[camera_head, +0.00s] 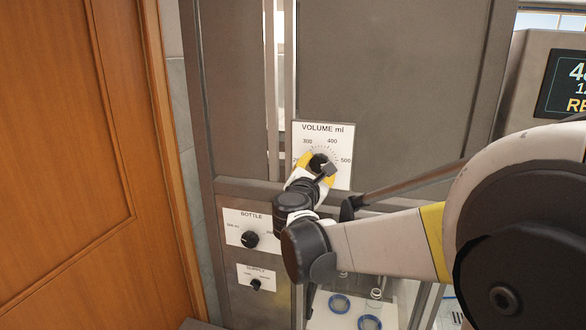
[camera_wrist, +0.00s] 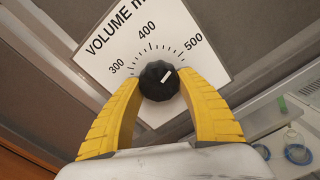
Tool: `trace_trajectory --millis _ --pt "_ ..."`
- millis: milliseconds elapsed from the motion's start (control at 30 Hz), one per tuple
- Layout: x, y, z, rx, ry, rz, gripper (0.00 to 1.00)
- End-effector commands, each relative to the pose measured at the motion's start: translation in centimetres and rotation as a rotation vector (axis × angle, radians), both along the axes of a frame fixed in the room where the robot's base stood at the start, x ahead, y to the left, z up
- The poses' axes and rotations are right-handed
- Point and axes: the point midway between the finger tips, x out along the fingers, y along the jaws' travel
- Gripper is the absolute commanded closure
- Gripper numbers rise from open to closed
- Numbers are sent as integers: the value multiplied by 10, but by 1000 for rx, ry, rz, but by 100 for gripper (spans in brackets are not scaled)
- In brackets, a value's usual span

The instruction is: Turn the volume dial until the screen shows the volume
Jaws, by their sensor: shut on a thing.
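The volume dial (camera_wrist: 157,82) is a black ribbed knob on a white plate marked "VOLUME ml" (camera_head: 325,130). Its white pointer line aims up and right, close to the 500 side of the scale. My gripper (camera_wrist: 159,88) is shut on the dial, with one yellow finger on each side. In the head view my gripper (camera_head: 317,167) covers much of the dial. The screen (camera_head: 567,85) is at the right edge, cut off by the picture.
Below are a bottle dial (camera_head: 250,239) and a smaller supply dial (camera_head: 256,284) on the machine's front. Blue rings (camera_head: 339,304) and clear containers sit in the bay under my arm. A wooden door (camera_head: 75,150) stands at the left.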

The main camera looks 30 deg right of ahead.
Motion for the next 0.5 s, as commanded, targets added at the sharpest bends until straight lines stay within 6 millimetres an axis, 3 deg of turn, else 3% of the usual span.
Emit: trace_trajectory --millis 500 --pt "1 0 1 114 -115 1 86"
